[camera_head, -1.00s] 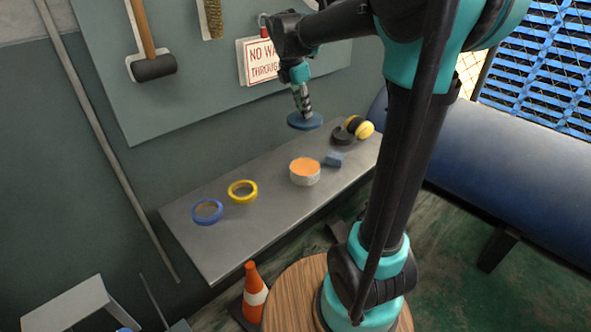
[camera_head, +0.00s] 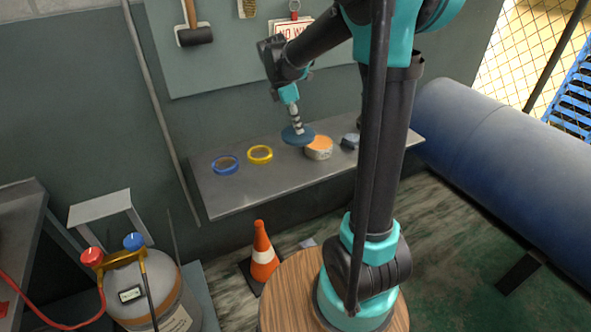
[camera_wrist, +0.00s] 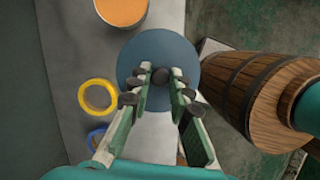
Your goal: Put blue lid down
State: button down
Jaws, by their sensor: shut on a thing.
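The blue lid (camera_head: 298,135) is a round, dark blue disc held below my gripper (camera_head: 295,120), over the front part of the grey shelf (camera_head: 270,190). In the wrist view the lid (camera_wrist: 150,58) shows as a flat disc under the fingertips. My gripper (camera_wrist: 160,78) is shut on the lid's small dark knob. Whether the lid touches the shelf is hard to tell; it appears above it.
On the shelf are a blue tape ring (camera_head: 225,165), a yellow tape ring (camera_head: 260,154), an orange-topped round tin (camera_head: 318,147) and a small blue-grey block (camera_head: 350,141). An orange cone (camera_head: 263,255) stands below. A gas tank (camera_head: 150,290) with red and blue knobs is at lower left.

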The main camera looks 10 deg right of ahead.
aim_at(287, 135)
notch_tip(287, 135, down, 16)
jog(key=shift+f, duration=0.25)
dwell(0.4)
jog(key=c, duration=1.4)
grip_release()
jog(key=shift+f, duration=0.15)
jog(key=v, duration=1.1)
jog(key=shift+r, duration=0.4)
jog(key=shift+s+r, duration=0.1)
jog(key=shift+r, duration=0.05)
jog(key=s+d+f+m+t+y, duration=0.1)
jog(key=s+d+f+m, duration=0.1)
jog(key=s+m, duration=0.4)
jog(key=s+d+f+m+t+y, duration=0.1)
jog(key=s+d+f+m, duration=0.1)
jog(key=s+m, duration=0.5)
jog(key=s+d+f+m+t+y, duration=0.1)
jog(key=s+d+f+m, duration=0.1)
jog(key=s+m, duration=0.4)
jog(key=shift+s+d+f+t, duration=0.4)
jog(key=shift+s+d, duration=0.35)
jog(key=shift+s, duration=0.4)
